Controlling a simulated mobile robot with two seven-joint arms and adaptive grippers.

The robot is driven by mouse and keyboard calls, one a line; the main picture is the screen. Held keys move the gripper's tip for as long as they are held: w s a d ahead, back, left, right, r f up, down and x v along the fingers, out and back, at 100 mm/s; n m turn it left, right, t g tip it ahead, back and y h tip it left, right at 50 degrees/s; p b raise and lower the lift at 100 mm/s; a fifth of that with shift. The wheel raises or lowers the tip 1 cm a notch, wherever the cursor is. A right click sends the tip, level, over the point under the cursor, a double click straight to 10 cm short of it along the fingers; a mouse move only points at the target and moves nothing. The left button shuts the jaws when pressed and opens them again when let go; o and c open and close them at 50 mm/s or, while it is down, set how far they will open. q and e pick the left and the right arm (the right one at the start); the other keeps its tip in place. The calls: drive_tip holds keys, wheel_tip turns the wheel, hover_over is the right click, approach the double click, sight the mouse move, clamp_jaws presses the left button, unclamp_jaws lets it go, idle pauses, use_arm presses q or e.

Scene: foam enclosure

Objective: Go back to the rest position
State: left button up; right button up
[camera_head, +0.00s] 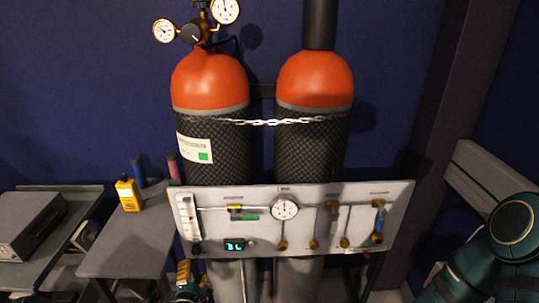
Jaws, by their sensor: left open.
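My left gripper (184,272) shows at the bottom edge, left of centre, just below the lower left corner of the white gauge panel (345,190). It is small and partly cut off by the frame. It is open, and I see nothing held in it. My right arm (490,265) shows as teal links with a dark round joint at the lower right. My right gripper is out of view.
Two orange-topped gas cylinders (210,80) stand chained behind the panel, with gauges above the left one. A grey box (28,222) sits farther left. A beige rail (480,175) is near my right arm.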

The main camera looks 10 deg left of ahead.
use_arm(q)
drive_tip(key=s+d+f+m+g+h, duration=0.2)
drive_tip(key=d+m+g+h, duration=0.5)
drive_tip(key=d+m, duration=0.8)
drive_tip(key=s+d+r+m+g, duration=0.1)
drive_tip(key=s+d+m+g, duration=0.3)
drive_tip(key=s, duration=0.4)
drive_tip(key=s+d+r+m+g, duration=0.1)
drive_tip(key=s+d+m+g, duration=0.3)
drive_tip(key=s, duration=0.4)
drive_tip(key=shift+s+d+m+g+h, duration=0.35)
drive_tip(key=shift+d+m, duration=0.25)
drive_tip(key=shift+d, duration=0.6)
